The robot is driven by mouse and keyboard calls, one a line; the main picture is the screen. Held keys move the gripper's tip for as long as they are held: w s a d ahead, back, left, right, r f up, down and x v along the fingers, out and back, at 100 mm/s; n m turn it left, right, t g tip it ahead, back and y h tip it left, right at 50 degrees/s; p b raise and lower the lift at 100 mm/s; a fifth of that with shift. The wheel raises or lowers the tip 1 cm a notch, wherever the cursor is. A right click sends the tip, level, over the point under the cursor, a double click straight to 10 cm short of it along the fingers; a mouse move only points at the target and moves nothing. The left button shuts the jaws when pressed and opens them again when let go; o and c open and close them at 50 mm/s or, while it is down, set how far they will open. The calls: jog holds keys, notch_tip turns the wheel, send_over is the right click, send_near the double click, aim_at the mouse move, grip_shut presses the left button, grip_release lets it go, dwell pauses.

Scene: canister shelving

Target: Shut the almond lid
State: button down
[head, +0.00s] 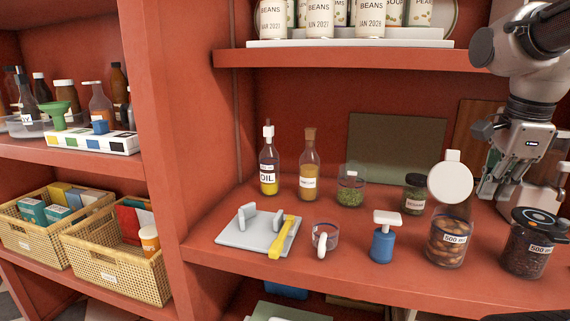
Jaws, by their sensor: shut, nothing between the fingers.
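The almond canister (446,245) is a clear jar of brown almonds with a "500" label, near the shelf's front edge. Its white round lid (450,184) stands open and upright above the jar's mouth, with a small tab (453,155) at the top. My gripper (487,190) points down just right of the lid, its fingers shut and empty. I cannot tell whether it touches the lid or how far behind it is.
A dark-lidded canister (527,248) stands right of the almonds. A small dark-lidded jar (414,192) is behind left, and a blue pump-like container (382,240) is left. A glass jar of green contents (351,187) stands farther back. The upper shelf (350,57) holds cans.

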jog(key=shift+s+a+f, duration=0.1)
jog(key=shift+s+f, duration=0.15)
jog(key=shift+f, duration=0.25)
jog(key=shift+s+f, duration=0.2)
jog(key=shift+f, duration=2.25)
jog(key=shift+r, duration=0.1)
notch_tip(320, 180, up, 16)
jog(key=s, duration=0.2)
jog(key=shift+a+f, duration=0.2)
jog(key=shift+a, duration=0.15)
